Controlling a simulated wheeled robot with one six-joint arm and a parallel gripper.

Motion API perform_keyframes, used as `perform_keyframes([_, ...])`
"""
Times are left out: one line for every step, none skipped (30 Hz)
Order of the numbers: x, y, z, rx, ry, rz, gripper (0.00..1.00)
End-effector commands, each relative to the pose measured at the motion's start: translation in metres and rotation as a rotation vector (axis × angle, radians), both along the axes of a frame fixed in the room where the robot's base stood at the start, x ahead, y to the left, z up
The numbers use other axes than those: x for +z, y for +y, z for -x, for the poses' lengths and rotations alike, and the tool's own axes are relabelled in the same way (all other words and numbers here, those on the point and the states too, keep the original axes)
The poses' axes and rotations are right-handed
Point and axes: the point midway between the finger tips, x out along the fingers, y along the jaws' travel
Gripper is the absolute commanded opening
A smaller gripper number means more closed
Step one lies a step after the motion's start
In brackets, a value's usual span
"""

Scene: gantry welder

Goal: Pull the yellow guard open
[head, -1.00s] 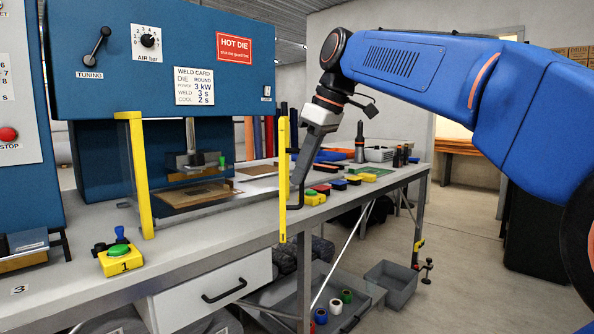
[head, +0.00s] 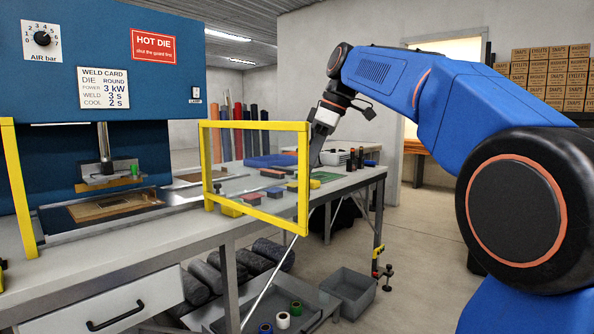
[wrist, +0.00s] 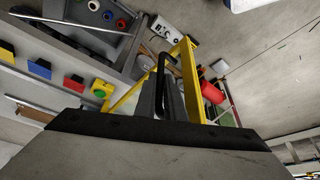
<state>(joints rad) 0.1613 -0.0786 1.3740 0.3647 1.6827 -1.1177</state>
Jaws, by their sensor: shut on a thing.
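The yellow guard (head: 303,185) is a yellow frame with a clear pane. In the head view it stands swung out at the right side of the blue welder, its frame seen broadly. In the wrist view my gripper (wrist: 161,100) is shut on the guard's black handle (wrist: 160,62), with the yellow frame (wrist: 188,75) just beyond.
The blue welder (head: 95,55) stands over the grey bench (head: 150,240). Colored blocks (head: 253,197) lie on the bench behind the guard. A grey bin (head: 348,290) sits on the floor below. Open floor (head: 415,260) lies right of the bench.

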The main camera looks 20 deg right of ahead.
Motion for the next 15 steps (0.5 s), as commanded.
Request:
perform_keyframes([-0.001,-0.007,-0.006,0.014,0.002,-0.001,0.0])
perform_keyframes([-0.001,-0.01,-0.008,0.024,0.003,-0.002,0.0])
perform_keyframes([-0.001,-0.013,-0.01,0.038,0.002,-0.001,0.0])
perform_keyframes([-0.001,-0.016,-0.012,0.046,0.002,-0.001,0.0])
perform_keyframes([-0.001,-0.018,-0.014,0.053,0.003,-0.001,0.0])
perform_keyframes([-0.001,-0.021,-0.016,0.063,0.002,-0.001,0.0])
perform_keyframes([-0.001,-0.022,-0.018,0.069,0.002,-0.001,0.0])
perform_keyframes([-0.001,-0.024,-0.019,0.074,0.002,-0.001,0.0])
perform_keyframes([-0.001,-0.026,-0.02,0.082,0.002,-0.001,0.0])
perform_keyframes([-0.001,-0.026,-0.021,0.085,0.002,-0.001,0.0])
perform_keyframes([-0.001,-0.027,-0.021,0.089,0.002,-0.001,0.0])
perform_keyframes([-0.001,-0.028,-0.022,0.091,0.003,-0.002,0.0])
perform_keyframes([-0.001,-0.029,-0.022,0.093,0.002,-0.001,0.0])
perform_keyframes([-0.001,-0.029,-0.023,0.095,0.002,-0.001,0.0])
perform_keyframes([-0.001,-0.03,-0.023,0.097,0.002,-0.002,0.0])
